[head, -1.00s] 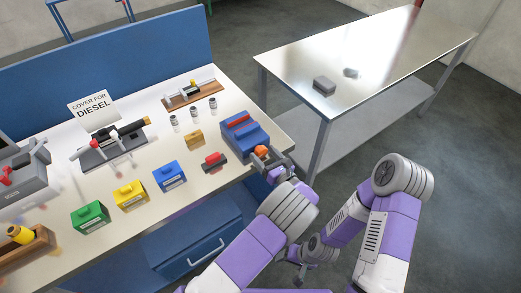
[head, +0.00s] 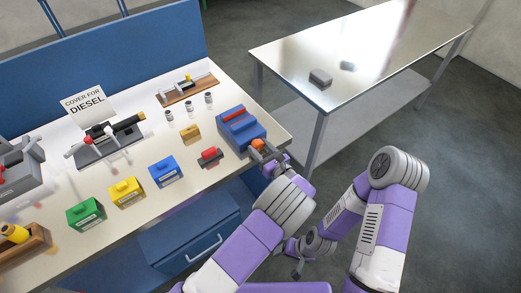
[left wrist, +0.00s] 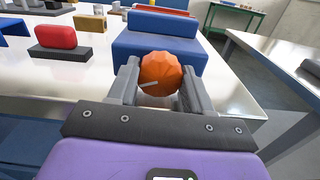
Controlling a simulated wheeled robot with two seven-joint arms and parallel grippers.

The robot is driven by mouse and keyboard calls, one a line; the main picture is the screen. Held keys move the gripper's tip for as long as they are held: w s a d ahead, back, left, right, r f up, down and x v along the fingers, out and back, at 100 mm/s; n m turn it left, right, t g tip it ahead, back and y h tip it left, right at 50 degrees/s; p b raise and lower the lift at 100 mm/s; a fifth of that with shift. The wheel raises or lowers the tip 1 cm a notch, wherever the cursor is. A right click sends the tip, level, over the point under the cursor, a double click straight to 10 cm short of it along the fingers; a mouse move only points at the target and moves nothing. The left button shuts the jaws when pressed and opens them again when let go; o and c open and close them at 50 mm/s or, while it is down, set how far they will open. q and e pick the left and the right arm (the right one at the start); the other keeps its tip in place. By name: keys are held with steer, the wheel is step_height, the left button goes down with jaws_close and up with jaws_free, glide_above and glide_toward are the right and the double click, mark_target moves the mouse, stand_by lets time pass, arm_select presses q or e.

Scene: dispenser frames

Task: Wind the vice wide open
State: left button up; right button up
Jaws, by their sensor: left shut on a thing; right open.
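The vice is a blue block (head: 240,133) with a red bar (head: 234,114) across its top, at the right end of the workbench in the head view. Its blue body also shows in the left wrist view (left wrist: 158,50). An orange knob (head: 257,145) sits on its near side. My left gripper (left wrist: 160,82) is shut on this orange knob (left wrist: 160,72), one finger on each side. The gap between the jaws is hard to make out. My right gripper (head: 297,268) hangs low beside the bench, open and apart from everything.
A red block on a dark base (head: 209,157) lies left of the vice. A yellow-brown block (head: 190,132), a blue box (head: 165,172) and several small jars stand farther left. A steel table (head: 375,60) is at the right, with a floor gap between.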

arm_select(q)
steer(key=shift+f+n+b, duration=0.15)
steer(key=shift+n+b, duration=0.5)
steer(key=shift+n, duration=0.85)
arm_select(e)
step_height(320, 180, down, 2)
steer(key=shift+f, duration=0.2)
arm_select(q)
steer(key=o, duration=1)
steer(key=shift+o, duration=0.2)
